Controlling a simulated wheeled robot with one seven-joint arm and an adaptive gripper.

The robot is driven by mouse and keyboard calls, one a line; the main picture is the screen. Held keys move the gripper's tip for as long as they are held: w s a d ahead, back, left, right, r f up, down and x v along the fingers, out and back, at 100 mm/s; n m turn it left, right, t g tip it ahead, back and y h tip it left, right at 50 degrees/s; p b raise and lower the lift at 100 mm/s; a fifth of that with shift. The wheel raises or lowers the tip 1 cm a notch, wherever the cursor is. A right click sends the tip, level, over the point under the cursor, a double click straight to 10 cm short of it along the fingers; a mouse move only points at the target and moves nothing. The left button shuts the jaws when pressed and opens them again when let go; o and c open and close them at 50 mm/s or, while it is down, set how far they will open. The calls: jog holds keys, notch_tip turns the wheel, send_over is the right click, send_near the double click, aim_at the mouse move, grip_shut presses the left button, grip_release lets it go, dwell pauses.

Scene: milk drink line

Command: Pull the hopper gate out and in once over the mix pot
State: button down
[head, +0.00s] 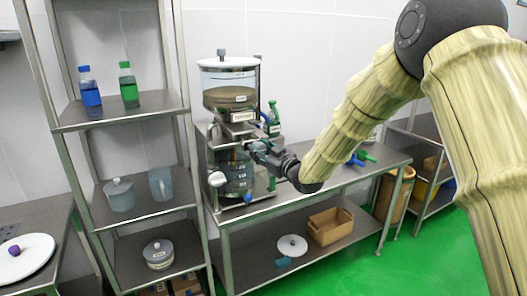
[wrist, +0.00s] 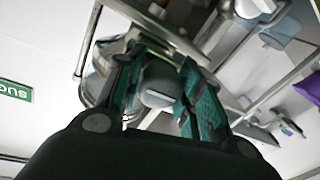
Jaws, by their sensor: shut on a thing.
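The hopper (head: 231,84), a clear round vessel with a white lid and brown powder inside, stands on a metal frame above the worktop. The mix pot (head: 233,176), a clear vessel with dark markings, stands below it. My gripper (head: 256,148) reaches in from the right, just under the hopper and above the pot's right side. In the wrist view my gripper (wrist: 155,72) has its green-padded fingers on either side of a grey rounded handle, which looks like the hopper gate's (wrist: 157,92). It is shut on it. The gate plate is mostly hidden, so how far out it is cannot be told.
A steel shelf (head: 130,110) at left holds a blue bottle (head: 89,90) and a green bottle (head: 128,86). A green bottle (head: 273,117) stands behind my gripper. A white round knob (head: 217,179) sticks out at the pot's left. The worktop (head: 300,186) in front is mostly clear.

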jog(key=c, duration=1.1)
grip_release()
jog(key=shift+s+d+f, duration=0.1)
jog(key=shift+d+f, duration=0.05)
jog(key=shift+o, duration=0.9)
jog(key=shift+s+d, duration=0.1)
jog(key=shift+a, duration=0.2)
jog(key=shift+d, duration=0.1)
jog(key=v, duration=1.2)
